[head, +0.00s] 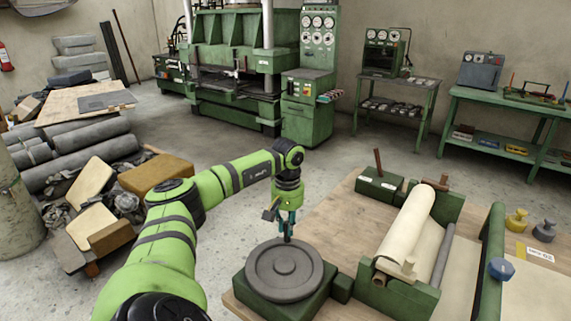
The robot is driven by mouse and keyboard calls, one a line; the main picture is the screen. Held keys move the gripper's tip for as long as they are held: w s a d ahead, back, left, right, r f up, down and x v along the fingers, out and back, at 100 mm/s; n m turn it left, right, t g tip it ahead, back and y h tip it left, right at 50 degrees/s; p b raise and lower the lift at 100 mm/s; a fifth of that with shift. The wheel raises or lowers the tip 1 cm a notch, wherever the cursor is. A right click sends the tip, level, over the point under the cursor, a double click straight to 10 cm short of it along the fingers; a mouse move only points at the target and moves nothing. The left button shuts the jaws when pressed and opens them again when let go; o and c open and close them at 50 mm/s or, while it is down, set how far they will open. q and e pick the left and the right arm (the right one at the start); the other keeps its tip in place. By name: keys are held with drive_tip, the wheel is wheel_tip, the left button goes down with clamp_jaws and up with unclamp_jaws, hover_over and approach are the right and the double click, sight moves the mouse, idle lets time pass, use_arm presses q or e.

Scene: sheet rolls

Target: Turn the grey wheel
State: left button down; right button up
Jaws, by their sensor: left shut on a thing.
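The grey wheel (262,274) lies flat on a green block at the near left corner of the wooden table. It is a round disc with a raised rim and a small hub in the middle. My left gripper (287,238) points down at the wheel's far edge, its fingers shut on it. The fingers hide the small part of the wheel that they hold. My right gripper is not in view.
Right of the wheel, a cream sheet roll (407,233) sits in a green stand on the wooden table (325,227). A blue knob (501,269), a yellow weight (516,220) and a grey weight (544,231) are further right.

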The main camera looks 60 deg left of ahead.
use_arm(q)
drive_tip(key=shift+w+d, duration=0.1)
drive_tip(key=c, duration=1.2)
unclamp_jaws()
drive_tip(key=shift+o, duration=0.2)
wheel_tip(320, 180, up, 12)
